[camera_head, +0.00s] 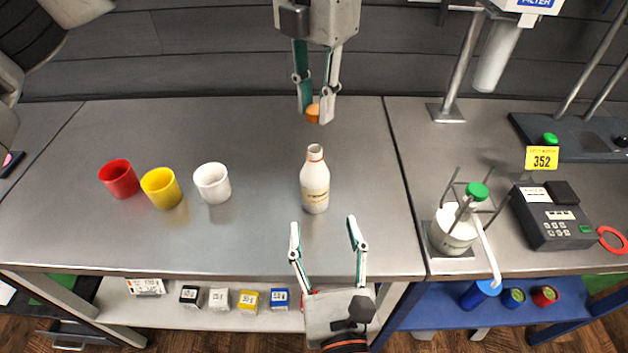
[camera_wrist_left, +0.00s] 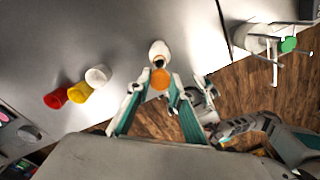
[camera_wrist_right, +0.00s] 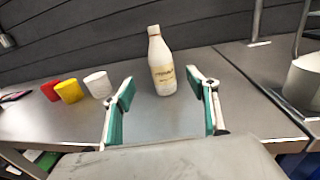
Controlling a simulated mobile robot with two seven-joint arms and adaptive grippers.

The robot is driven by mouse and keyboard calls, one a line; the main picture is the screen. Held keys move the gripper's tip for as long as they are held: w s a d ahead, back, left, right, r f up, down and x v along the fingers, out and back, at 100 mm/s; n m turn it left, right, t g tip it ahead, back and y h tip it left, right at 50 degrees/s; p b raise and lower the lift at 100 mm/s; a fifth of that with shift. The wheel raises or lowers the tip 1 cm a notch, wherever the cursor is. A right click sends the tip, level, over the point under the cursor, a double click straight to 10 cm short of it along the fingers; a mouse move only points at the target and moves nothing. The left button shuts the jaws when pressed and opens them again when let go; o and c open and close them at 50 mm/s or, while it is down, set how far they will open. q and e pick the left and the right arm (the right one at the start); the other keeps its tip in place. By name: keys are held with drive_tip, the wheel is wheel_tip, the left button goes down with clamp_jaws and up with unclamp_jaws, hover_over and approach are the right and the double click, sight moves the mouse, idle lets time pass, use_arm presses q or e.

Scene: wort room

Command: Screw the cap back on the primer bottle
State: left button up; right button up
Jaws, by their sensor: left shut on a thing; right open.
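The white primer bottle (camera_head: 315,183) stands upright and uncapped on the grey table; it also shows in the left wrist view (camera_wrist_left: 158,50) and the right wrist view (camera_wrist_right: 161,66). My left gripper (camera_head: 315,112) is shut on the orange cap (camera_head: 313,114) and holds it above and behind the bottle's neck, apart from it. The cap shows between the fingers in the left wrist view (camera_wrist_left: 160,79). My right gripper (camera_head: 323,232) is open and empty in front of the bottle, near the table's front edge. The bottle stands beyond its fingertips in the right wrist view.
Red (camera_head: 119,179), yellow (camera_head: 161,188) and white (camera_head: 212,183) cups stand left of the bottle. At right are a white container with a green cap (camera_head: 455,230) in a wire stand and a dark keypad device (camera_head: 553,217). The table around the bottle is clear.

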sight(317, 188)
drive_tip(key=w, duration=0.4)
drive_tip(key=w+a, duration=0.1)
drive_tip(key=w, duration=0.7)
drive_tip(key=shift+a, duration=0.25)
clamp_jaws()
use_arm(q)
drive_tip(key=shift+f, duration=2.5)
